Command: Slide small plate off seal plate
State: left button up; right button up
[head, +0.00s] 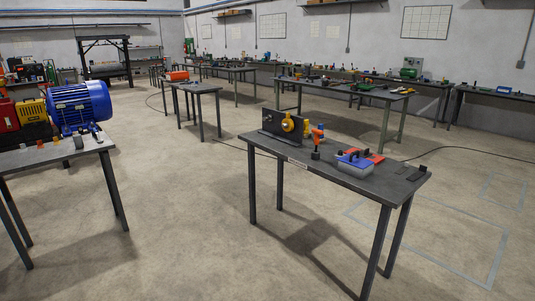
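The nearest central workbench (325,178) carries a dark upright plate (269,121) with a yellow round part (288,125) on its face. Small dark flat pieces (417,173) lie at the bench's right end. They are too small to tell whether one is the small plate or the seal plate, or whether one lies on another. Neither of my grippers shows in the head view.
An orange-and-dark tool (318,138), a blue-and-grey box (354,163) and a flat red item (375,156) stand on the central bench. A left bench (55,154) holds a large blue motor (79,105). The floor between these benches is open.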

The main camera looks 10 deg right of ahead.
aim_at(366, 154)
jog(key=i+j+z, duration=0.25)
jog(key=i+z, duration=0.2)
jog(key=i+j+z, duration=0.85)
jog(key=j, duration=0.25)
jog(key=i+l, duration=0.15)
jog(key=i, duration=0.35)
jog(key=i+l+z, duration=0.1)
jog(key=i, duration=0.45)
jog(key=i+l, duration=0.15)
jog(key=i, duration=0.35)
